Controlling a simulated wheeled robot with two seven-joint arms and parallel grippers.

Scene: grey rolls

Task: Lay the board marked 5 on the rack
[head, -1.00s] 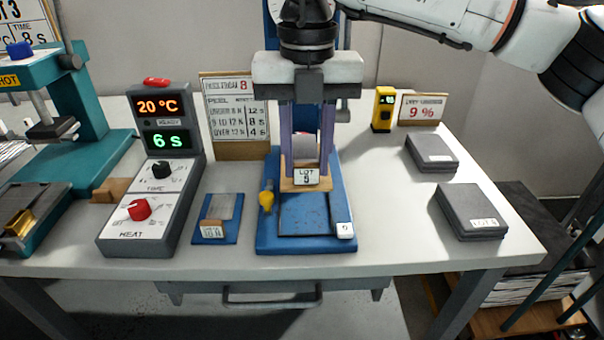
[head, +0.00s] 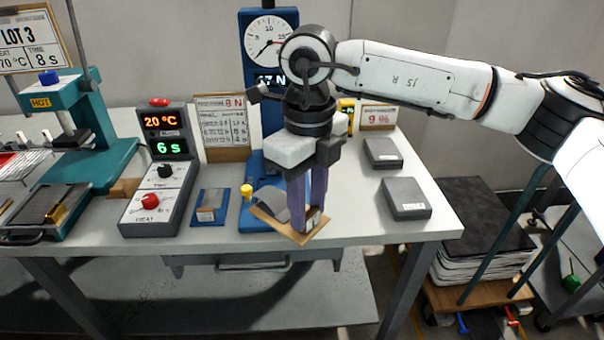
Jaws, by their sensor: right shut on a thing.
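My right gripper (head: 308,212) points down with its long purple fingers shut on a thin wooden board (head: 276,229). The board carries a grey roll (head: 268,203) and a small white tag, mostly hidden by the fingers. The tag cannot be read now, but in the earlier frame it reads LOT 5. The board is held in front of the blue press (head: 262,52), turned askew, above the bench's front edge. A wire, rack-like thing with red and white parts (head: 14,166) shows at the far left, cut by the picture edge. My left gripper is not in view.
The grey control box (head: 158,185) and a small blue plate (head: 209,207) stand left of the press. A teal press (head: 95,160) stands further left. Two dark grey slabs (head: 405,198) lie on the bench (head: 345,215) at right. A loaded pallet cart (head: 480,255) stands on the floor at right.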

